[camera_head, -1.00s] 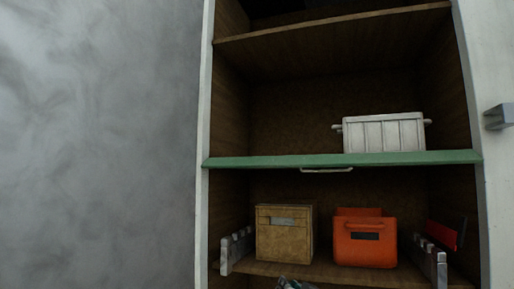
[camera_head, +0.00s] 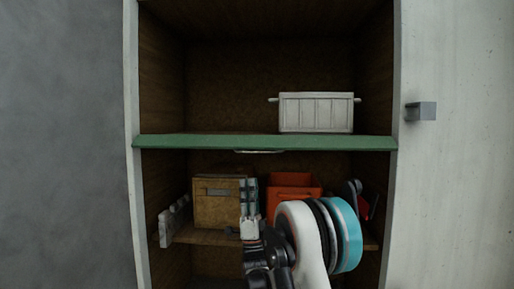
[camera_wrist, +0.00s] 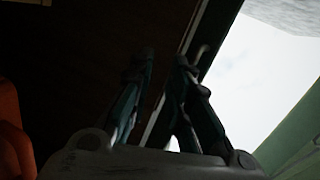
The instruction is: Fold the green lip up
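The green lip (camera_head: 215,142) runs along the front edge of the middle shelf, level across the cabinet. A thin pale handle (camera_head: 260,151) hangs just under it. My gripper (camera_head: 249,182) points upward below the lip and handle, in front of the lower compartment, apart from the lip in the head view. In the wrist view the two dark fingers (camera_wrist: 166,60) stand apart with a narrow gap and nothing visible between them. A thin pale rod, perhaps the handle (camera_wrist: 201,54), shows just beyond the right finger. The wrist view is dark, so contact cannot be told.
A white ribbed crate (camera_head: 316,112) stands on the middle shelf, right of centre. Below are a tan box (camera_head: 210,203) and an orange bin (camera_head: 291,181), partly hidden by my arm. The cabinet's left post (camera_head: 131,90) borders a grey wall.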

